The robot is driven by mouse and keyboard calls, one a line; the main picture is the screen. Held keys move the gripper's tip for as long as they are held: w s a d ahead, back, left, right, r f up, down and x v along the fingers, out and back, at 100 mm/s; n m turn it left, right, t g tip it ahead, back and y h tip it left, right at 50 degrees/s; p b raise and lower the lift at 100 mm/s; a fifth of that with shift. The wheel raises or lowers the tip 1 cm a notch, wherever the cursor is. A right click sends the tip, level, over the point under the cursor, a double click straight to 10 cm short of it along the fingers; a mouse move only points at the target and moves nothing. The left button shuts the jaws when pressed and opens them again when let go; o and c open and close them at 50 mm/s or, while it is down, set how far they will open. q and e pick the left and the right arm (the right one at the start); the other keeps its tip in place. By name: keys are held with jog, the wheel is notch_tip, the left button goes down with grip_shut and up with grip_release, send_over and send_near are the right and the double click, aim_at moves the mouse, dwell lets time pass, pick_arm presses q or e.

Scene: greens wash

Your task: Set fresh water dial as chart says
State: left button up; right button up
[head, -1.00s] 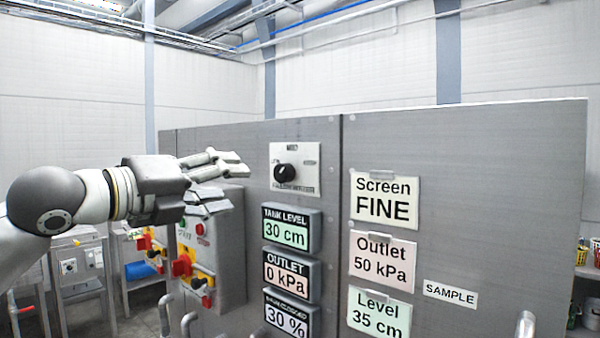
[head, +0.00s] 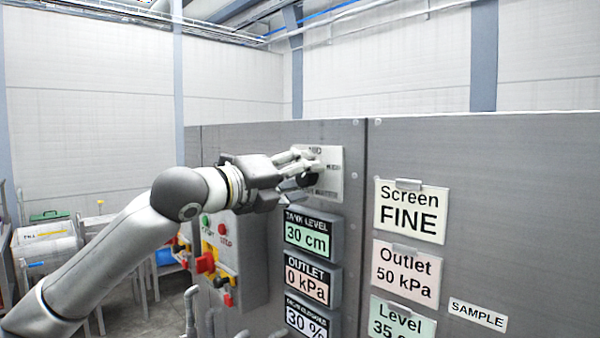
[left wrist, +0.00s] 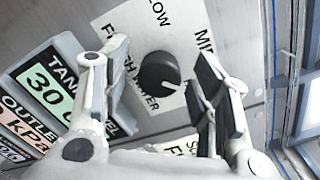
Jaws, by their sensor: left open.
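The fresh water dial is a black round knob (left wrist: 158,72) on a white plate (head: 334,165) high on the grey panel. In the left wrist view LOW and MID are readable on the plate, and a pale mark shows on the knob's edge. My left gripper (head: 306,169) is at the dial and partly hides it in the head view. Its fingers are open, one on each side of the knob, with gaps visible in the left wrist view. Chart cards read Screen FINE (head: 409,211), Outlet 50 kPa (head: 405,271) and Level 35 (head: 402,319), the last cut off. My right gripper is not in view.
Below the dial are displays for tank level 30 cm (head: 307,236), outlet 0 kPa (head: 306,286) and 30 % (head: 306,321). A control box with red and green buttons (head: 222,228) juts out below my left arm. A SAMPLE label (head: 477,314) is at the right.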

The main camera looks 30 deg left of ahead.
pick_arm(q)
jog(key=shift+w, duration=0.1)
jog(key=c, duration=1)
jog(key=shift+c, duration=0.2)
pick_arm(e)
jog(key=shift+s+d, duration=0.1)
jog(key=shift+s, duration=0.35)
